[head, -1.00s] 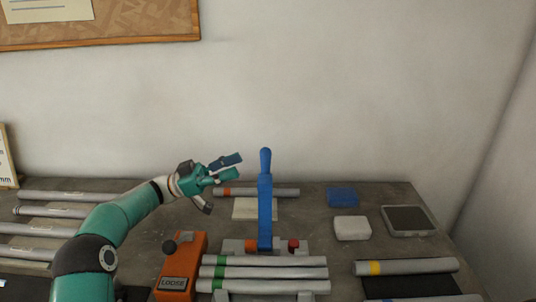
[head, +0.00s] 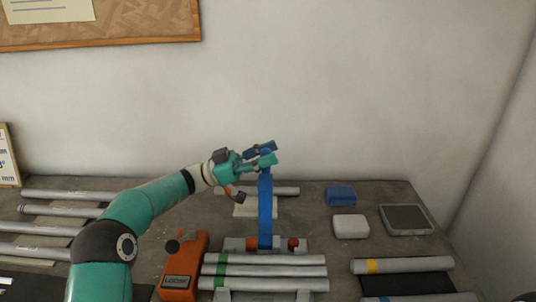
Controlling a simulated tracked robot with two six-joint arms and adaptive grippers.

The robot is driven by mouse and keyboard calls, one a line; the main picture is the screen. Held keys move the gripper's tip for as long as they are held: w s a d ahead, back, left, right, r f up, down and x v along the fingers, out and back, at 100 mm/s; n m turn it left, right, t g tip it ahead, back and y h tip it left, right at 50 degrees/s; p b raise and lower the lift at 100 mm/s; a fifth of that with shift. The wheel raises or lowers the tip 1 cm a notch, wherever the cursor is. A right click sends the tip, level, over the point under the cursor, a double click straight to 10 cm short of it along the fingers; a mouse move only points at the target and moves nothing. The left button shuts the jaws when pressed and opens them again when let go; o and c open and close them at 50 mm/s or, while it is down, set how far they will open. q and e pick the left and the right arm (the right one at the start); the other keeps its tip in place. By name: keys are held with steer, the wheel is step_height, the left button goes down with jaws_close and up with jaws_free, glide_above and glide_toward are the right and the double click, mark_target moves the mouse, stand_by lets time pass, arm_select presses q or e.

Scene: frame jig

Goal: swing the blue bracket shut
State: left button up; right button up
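The blue bracket (head: 265,210) stands upright, raised from the grey jig base behind the bundle of green-banded tubes (head: 265,271). My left gripper (head: 262,153) is at the bracket's top end, with its fingers pointing right. The fingers overlap the top of the bracket in the picture and hide most of its tip. A gap shows between the fingers, and I cannot tell whether they touch the bracket. My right gripper is not in view.
An orange block marked LOOSE (head: 184,266) with a dark knob stands left of the tubes. A red knob (head: 293,243) is right of the bracket's foot. A blue block (head: 341,195), a white block (head: 351,227) and a grey device (head: 407,219) lie to the right.

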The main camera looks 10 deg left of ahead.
arm_select(q)
jaws_close()
steer(key=shift+d+r, duration=0.1)
steer(key=shift+s, duration=0.1)
